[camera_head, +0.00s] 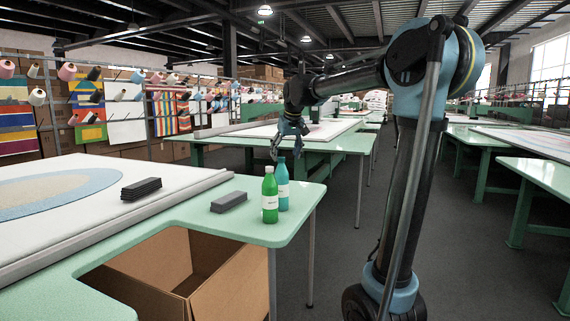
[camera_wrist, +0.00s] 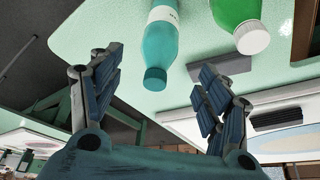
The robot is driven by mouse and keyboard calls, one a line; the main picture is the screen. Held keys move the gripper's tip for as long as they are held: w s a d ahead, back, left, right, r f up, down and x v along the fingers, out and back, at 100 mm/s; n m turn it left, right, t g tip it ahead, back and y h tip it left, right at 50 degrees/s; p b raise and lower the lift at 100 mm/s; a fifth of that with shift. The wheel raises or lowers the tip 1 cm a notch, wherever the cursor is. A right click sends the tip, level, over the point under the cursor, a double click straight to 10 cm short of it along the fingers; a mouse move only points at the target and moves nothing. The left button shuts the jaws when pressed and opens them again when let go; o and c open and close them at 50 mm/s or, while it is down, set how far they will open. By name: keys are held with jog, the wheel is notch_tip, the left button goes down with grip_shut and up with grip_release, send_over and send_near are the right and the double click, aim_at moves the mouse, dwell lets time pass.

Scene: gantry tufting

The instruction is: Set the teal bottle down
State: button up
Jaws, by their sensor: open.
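The teal bottle (camera_head: 283,190) stands upright on the pale green table (camera_head: 262,230), near its right end. In the wrist view the teal bottle (camera_wrist: 162,40) lies in the gap between my fingers, with its cap toward me. My gripper (camera_head: 286,152) is above the bottle's top; in the wrist view the gripper (camera_wrist: 156,64) is open, with a finger on each side and no visible contact.
A green bottle (camera_head: 269,197) with a white cap stands right beside the teal one. A grey block (camera_head: 229,202) and a dark stack (camera_head: 142,188) lie to the left. An open cardboard box (camera_head: 228,282) sits below the table edge.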

jog(key=s+d+f+m+h, duration=0.1)
jog(key=s+d+f, duration=0.5)
jog(key=s, duration=0.3)
jog(key=s+d+f+m+g, duration=0.1)
jog(key=s+d+f, duration=0.55)
jog(key=s, duration=0.25)
jog(key=s+d+f+m+h, duration=0.1)
jog(key=s+d+f, duration=0.55)
jog(key=s, duration=0.25)
jog(key=s+d+f+m+g, duration=0.1)
jog(key=s+d+f, duration=0.2)
jog(key=s+f, duration=0.7)
jog(key=shift+d+f+m, duration=0.15)
jog(key=shift+d+m, duration=0.05)
jog(key=shift+m, duration=0.2)
jog(key=shift+w, duration=0.1)
